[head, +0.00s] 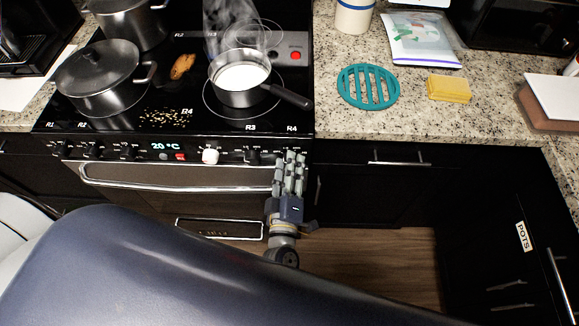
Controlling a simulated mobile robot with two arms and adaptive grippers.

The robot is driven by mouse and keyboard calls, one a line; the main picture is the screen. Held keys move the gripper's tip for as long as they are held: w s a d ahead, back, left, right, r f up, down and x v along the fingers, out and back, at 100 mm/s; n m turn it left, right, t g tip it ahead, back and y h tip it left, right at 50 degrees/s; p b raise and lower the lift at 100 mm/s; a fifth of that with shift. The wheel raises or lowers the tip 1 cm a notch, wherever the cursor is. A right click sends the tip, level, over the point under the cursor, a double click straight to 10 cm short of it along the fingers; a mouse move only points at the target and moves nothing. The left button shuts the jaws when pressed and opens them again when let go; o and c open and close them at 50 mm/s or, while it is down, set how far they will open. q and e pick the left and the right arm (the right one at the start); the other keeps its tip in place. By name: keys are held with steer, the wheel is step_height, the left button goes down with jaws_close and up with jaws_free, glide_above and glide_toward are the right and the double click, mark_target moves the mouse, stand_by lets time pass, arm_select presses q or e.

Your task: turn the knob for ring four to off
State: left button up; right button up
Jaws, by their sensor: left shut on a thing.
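The stove's front panel (110,152) has a row of knobs under ring labels. The knob under the R4 label at the right end is mostly hidden by my left gripper (290,162). The gripper's fingers are shut on that knob, and its setting cannot be read. The R3 knob (253,157) is just left of the gripper. Another R4 mark is on the black cooktop, left of a saucepan (241,78) that holds white liquid and stands on the front right ring. Steam rises behind it. My right gripper is not in view.
The saucepan's handle (285,96) points right, above my gripper. A lidded stockpot (102,78) stands at left, another pot (132,20) behind. A red-button device (295,50) sits at the back right. A teal trivet (368,86) and yellow sponge (449,88) lie on the counter.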

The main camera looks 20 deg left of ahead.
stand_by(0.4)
arm_select(q)
steer(key=o, duration=1.1)
steer(key=v, duration=1.2)
